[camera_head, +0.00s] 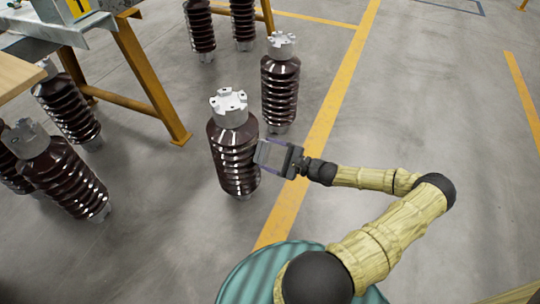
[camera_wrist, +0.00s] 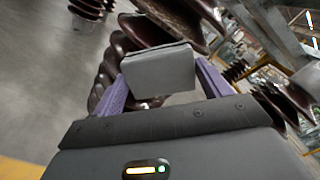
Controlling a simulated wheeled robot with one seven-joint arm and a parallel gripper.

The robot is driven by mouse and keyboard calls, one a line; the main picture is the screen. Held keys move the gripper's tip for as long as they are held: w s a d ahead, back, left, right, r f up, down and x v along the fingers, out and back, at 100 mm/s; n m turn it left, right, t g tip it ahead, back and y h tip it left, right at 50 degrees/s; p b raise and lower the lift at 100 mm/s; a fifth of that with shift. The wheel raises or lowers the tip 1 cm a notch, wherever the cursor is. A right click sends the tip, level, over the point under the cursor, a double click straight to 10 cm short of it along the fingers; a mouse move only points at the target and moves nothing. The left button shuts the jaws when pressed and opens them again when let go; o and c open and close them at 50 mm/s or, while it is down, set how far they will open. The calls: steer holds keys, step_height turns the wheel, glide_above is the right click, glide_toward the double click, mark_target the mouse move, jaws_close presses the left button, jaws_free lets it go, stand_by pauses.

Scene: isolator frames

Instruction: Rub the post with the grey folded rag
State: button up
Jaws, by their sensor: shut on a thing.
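The post is a dark brown ribbed insulator (camera_head: 234,157) with a light metal cap, standing upright on the floor in the head view. My gripper (camera_head: 262,153) is at its right side, at about mid-height. In the wrist view my gripper (camera_wrist: 152,85) has its two purple fingers shut on the grey folded rag (camera_wrist: 158,70). The rag is in front of the ribs of the brown post (camera_wrist: 172,22). It looks very close to them, but I cannot tell whether it touches. In the head view the rag is hard to tell from the gripper's end.
Another ribbed post (camera_head: 280,92) stands behind and to the right. Several more stand or lean at the left, near a bench with orange legs (camera_head: 150,78). A yellow floor line (camera_head: 318,130) runs past the posts. The floor to the right is clear.

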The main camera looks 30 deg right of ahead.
steer(key=w+d, duration=0.2)
steer(key=shift+w+d, duration=0.2)
steer(key=shift+d, duration=0.1)
steer(key=shift+r, duration=0.15)
steer(key=shift+r+p, duration=0.85)
steer(key=shift+p, duration=0.25)
steer(key=shift+s, duration=0.15)
steer(key=a+p, duration=0.1)
steer(key=s+a+p, duration=0.1)
steer(key=p, duration=0.1)
steer(key=shift+s+a+r, duration=0.2)
steer(key=shift+s+a, duration=0.05)
steer(key=shift+s+a+f+p, duration=0.2)
steer(key=shift+a+p, duration=0.15)
